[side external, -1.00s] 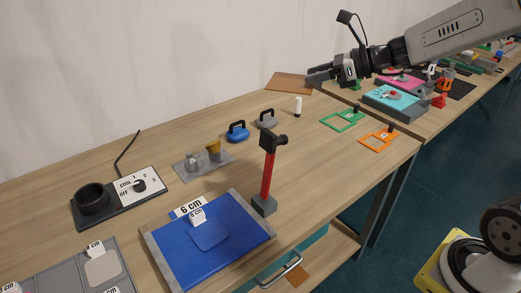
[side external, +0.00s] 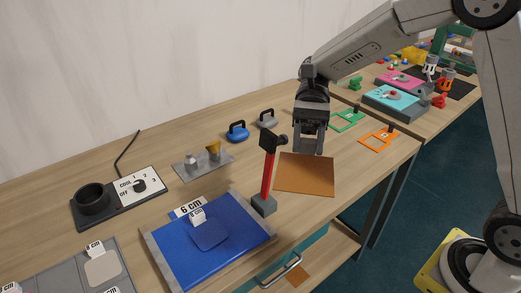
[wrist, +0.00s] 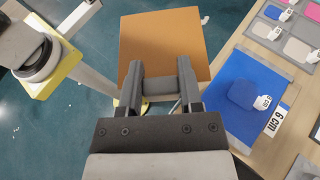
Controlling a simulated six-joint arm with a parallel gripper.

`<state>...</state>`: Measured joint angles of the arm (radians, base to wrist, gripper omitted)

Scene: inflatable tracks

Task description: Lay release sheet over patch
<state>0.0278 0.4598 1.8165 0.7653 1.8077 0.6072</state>
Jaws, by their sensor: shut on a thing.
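The release sheet is a flat brown square (side external: 305,176). My gripper (side external: 309,148) is shut on its edge and holds it in the air, right of the red-handled tool. In the wrist view the sheet (wrist: 165,42) extends out beyond my fingers (wrist: 160,84). The patch is a blue rounded square (side external: 210,236) lying on a blue panel (side external: 175,262) with a grey border, at the front of the table. The patch also shows in the wrist view (wrist: 242,93), to the right of the sheet. The sheet is apart from the patch.
A red-handled tool (side external: 267,172) stands upright in a grey block at the panel's right corner, between sheet and patch. A small white tag (side external: 198,216) stands at the patch's edge. Behind are a metal plate with fittings (side external: 204,161) and a blue handled weight (side external: 238,132).

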